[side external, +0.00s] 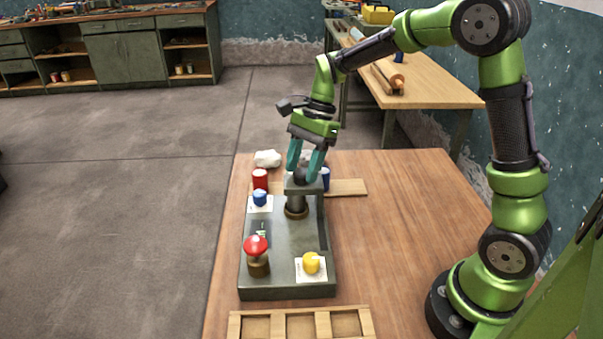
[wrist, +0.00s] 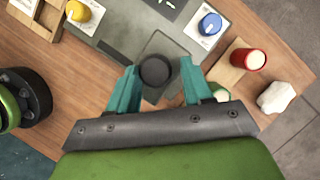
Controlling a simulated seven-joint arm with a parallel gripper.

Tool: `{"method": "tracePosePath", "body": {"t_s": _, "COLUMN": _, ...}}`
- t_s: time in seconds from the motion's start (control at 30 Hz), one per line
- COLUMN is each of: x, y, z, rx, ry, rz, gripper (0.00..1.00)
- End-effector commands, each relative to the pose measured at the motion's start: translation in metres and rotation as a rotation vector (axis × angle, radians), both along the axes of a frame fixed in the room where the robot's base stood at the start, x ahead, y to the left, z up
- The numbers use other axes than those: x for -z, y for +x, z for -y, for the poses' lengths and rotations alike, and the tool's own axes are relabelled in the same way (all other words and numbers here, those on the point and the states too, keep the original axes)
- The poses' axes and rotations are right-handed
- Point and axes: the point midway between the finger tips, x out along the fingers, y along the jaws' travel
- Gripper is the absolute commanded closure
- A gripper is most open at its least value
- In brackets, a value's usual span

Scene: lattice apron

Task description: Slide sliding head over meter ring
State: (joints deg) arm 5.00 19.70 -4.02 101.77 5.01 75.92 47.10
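The grey sliding head (side external: 304,186) sits on an upright post at the rear of a dark grey-green fixture. A round black knob (wrist: 155,71) tops it. Below the head stands a short cylinder with a brown ring at its foot (side external: 296,211), which I take to be the meter ring; the head appears over it, and whether they touch is unclear. My gripper (side external: 304,168) points down at the knob, with one teal finger to each side. In the wrist view, gaps show between the fingers and the knob, so the gripper is open and holds nothing.
The fixture base (side external: 285,270) carries a red mushroom button (side external: 256,246), a yellow knob (side external: 311,263) and a blue knob (side external: 260,198). A red can (side external: 260,179), a white lump (side external: 267,158) and a board stand behind. A wooden tray (side external: 235,325) lies in front.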

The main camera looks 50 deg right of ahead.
Motion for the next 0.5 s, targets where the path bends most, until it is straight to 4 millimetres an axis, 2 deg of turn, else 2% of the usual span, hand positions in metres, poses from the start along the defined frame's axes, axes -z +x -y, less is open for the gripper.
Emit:
{"method": "tracePosePath", "body": {"t_s": 0.03, "x": -0.0004, "y": 0.0005, "z": 0.0016, "rx": 0.002, "ry": -0.002, "rz": 0.002, "gripper": 0.44}}
{"method": "tracePosePath", "body": {"t_s": 0.1, "x": -0.0003, "y": 0.0000, "z": 0.0011, "rx": 0.001, "ry": -0.002, "rz": 0.001, "gripper": 0.35}}
{"method": "tracePosePath", "body": {"t_s": 0.37, "x": -0.0003, "y": -0.0012, "z": 0.0000, "rx": 0.000, "ry": 0.000, "rz": -0.003, "gripper": 0.35}}
{"method": "tracePosePath", "body": {"t_s": 0.5, "x": -0.0091, "y": -0.0006, "z": 0.0036, "rx": 0.000, "ry": 0.000, "rz": 0.000, "gripper": 0.35}}
